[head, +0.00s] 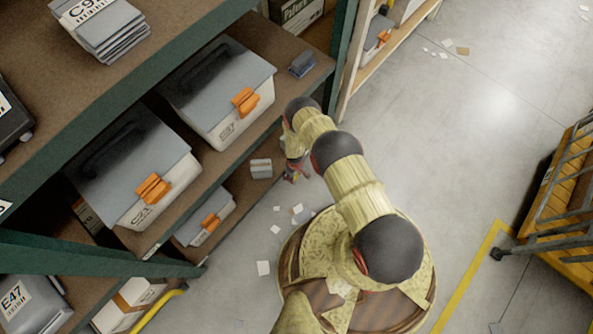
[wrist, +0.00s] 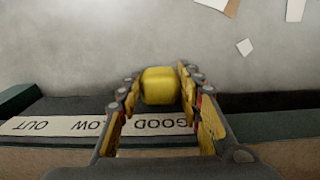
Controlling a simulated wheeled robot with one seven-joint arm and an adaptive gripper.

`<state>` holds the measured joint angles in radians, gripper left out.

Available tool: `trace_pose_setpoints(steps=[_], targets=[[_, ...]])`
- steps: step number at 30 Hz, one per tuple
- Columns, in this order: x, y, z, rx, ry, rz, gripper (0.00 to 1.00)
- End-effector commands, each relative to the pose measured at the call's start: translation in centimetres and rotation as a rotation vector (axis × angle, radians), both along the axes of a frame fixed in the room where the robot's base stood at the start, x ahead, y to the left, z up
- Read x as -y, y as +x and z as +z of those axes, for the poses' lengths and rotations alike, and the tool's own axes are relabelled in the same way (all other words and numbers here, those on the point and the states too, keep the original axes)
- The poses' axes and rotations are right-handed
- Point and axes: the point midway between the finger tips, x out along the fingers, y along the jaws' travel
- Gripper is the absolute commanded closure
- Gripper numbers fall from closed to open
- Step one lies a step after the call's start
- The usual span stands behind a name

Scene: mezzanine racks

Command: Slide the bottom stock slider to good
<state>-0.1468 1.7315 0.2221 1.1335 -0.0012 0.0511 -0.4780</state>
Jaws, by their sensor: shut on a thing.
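In the wrist view, a yellow block-shaped slider knob (wrist: 160,86) sits between the fingers of my gripper (wrist: 161,80), which is shut on it. Below it runs a pale label strip (wrist: 72,126) on a dark rail, its words upside down: OUT at the left, LOW in the middle, GOOD at the right. The knob lines up with the word GOOD. The right end of the strip is hidden behind a finger. In the head view my gripper (head: 293,172) is low beside the rack's shelf edge; the slider cannot be made out there.
Lidded grey bins with orange latches (head: 243,101) fill the rack shelves (head: 290,72) at the left. Paper scraps (head: 264,268) lie on the floor. A yellow cart (head: 563,205) stands at the right, and open floor (head: 470,120) lies between.

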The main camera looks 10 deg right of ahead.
Motion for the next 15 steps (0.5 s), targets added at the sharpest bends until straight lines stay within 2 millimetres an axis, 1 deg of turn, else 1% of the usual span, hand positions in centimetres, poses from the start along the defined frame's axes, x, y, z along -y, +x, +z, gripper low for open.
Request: trace_pose_setpoints(steps=[2,3,12,15], targets=[[-0.27,-0.29,-0.05,-0.004,-0.001,0.004,1.00],[-0.27,-0.31,-0.05,-0.004,-0.001,0.005,0.62],[-0.17,-0.22,-0.02,-0.004,-0.001,0.004,0.45],[-0.15,-0.20,-0.01,-0.004,0.000,0.003,0.45]])
